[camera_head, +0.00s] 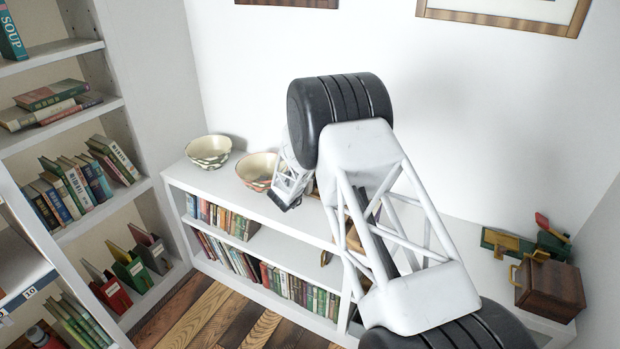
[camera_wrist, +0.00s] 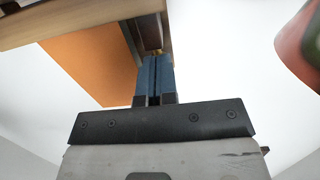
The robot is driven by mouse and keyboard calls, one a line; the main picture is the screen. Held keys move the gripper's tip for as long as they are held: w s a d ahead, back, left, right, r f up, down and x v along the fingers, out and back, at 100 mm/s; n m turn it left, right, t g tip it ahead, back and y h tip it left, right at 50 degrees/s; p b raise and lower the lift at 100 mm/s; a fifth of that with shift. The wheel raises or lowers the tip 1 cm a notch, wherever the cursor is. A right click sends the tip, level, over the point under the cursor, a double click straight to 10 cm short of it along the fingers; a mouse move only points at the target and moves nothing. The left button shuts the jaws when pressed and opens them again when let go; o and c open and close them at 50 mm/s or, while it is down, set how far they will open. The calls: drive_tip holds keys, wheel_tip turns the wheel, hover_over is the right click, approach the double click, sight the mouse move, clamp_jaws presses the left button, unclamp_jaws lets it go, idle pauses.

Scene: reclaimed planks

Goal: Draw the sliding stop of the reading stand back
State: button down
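In the wrist view, my gripper (camera_wrist: 155,60) has its two blue fingers side by side with only a thin dark line between them. Just past the fingertips is a dark reddish-brown block (camera_wrist: 149,30), which looks like the sliding stop, beside a pale wooden edge. The fingertips meet or overlap its near end in the picture; I cannot tell whether they touch it. An orange panel with a light wooden border (camera_wrist: 92,62), seemingly part of the reading stand, fills the upper left. In the head view my arm hides most of the stand and the fingertips.
A white low bookcase (camera_head: 262,212) runs along the wall. Two patterned bowls, one pale (camera_head: 208,150) and one orange-toned (camera_head: 256,170), stand on its left. A brown wooden box (camera_head: 549,287) and green and yellow items (camera_head: 508,243) stand at the right. Tall shelves (camera_head: 112,196) rise at left.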

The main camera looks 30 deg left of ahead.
drive_tip(key=shift+s, duration=0.1)
drive_tip(key=shift+s, duration=2.4)
drive_tip(key=shift+r, duration=0.1)
